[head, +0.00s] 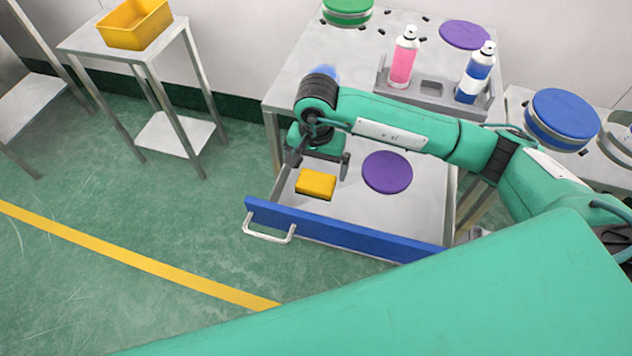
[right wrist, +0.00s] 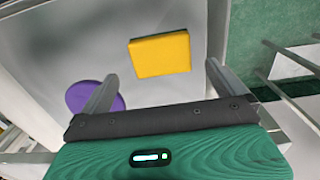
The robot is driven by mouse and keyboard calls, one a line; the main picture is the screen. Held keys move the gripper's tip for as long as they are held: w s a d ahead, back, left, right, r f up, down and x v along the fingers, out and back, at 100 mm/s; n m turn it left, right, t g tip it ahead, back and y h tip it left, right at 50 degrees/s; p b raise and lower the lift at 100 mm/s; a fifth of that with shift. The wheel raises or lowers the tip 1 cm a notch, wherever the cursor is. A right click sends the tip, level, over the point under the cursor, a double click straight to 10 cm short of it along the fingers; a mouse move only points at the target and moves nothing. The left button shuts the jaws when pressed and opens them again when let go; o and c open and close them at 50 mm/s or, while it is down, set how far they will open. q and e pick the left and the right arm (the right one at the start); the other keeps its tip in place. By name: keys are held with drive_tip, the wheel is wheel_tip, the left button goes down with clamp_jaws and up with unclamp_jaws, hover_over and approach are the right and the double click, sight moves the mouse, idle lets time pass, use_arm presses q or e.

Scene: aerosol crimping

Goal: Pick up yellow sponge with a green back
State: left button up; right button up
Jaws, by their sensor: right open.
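The yellow sponge (head: 315,184) lies flat in the open drawer (head: 345,216), towards its left side. A darker edge shows along its lower side; a green back cannot be made out clearly. My right gripper (head: 318,166) is above the drawer, just behind the sponge in the head view. In the right wrist view the sponge (right wrist: 160,54) lies beyond and between the two open fingers (right wrist: 158,82), not touching them. The right gripper is open and empty. My left gripper is not in view.
A purple disc (head: 387,172) lies in the drawer right of the sponge. The drawer has a blue front (head: 340,229) and a handle (head: 268,226). On the table above stand a pink can (head: 403,62) and a blue-white can (head: 474,76). A yellow bin (head: 136,25) sits far left.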

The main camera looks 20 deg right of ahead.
sight(316, 180)
drive_tip(key=shift+f, duration=0.5)
drive_tip(key=shift+f+p, duration=0.55)
drive_tip(key=shift+f, duration=1.8)
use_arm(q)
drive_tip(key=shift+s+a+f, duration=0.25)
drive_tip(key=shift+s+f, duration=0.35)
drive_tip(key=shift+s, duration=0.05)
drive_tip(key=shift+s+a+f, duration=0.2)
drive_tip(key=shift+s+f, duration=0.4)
use_arm(e)
drive_tip(key=c, duration=0.9)
